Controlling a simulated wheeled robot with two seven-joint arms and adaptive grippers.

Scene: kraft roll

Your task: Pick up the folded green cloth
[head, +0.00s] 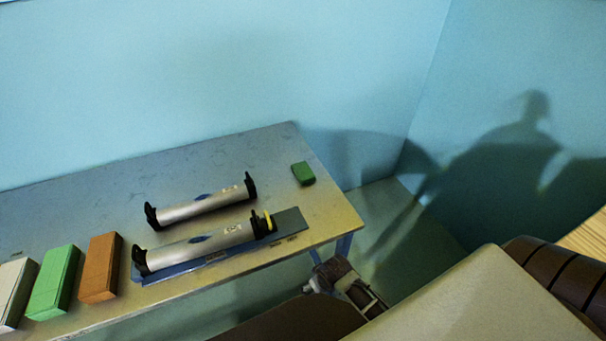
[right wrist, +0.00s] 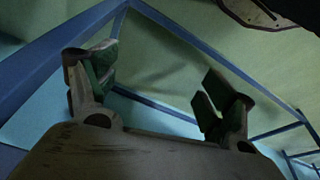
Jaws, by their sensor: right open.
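The folded green cloth (head: 303,173) is a small dark green block lying flat near the right end of the table (head: 285,145). My right gripper (head: 312,284) is low at the table's front right corner in the head view, beside a blue leg and apart from the cloth. In the right wrist view my right gripper (right wrist: 160,85) has its two fingers spread wide with nothing between them. The cloth does not show in that view. My left gripper is in neither view.
Two silver roll dispensers with black ends, a rear one (head: 200,205) and a front one (head: 200,246), lie left of the cloth. Orange (head: 101,268), green (head: 54,282) and white (head: 14,290) boxes stand at the left. The blue table frame (right wrist: 165,22) surrounds my right gripper's view.

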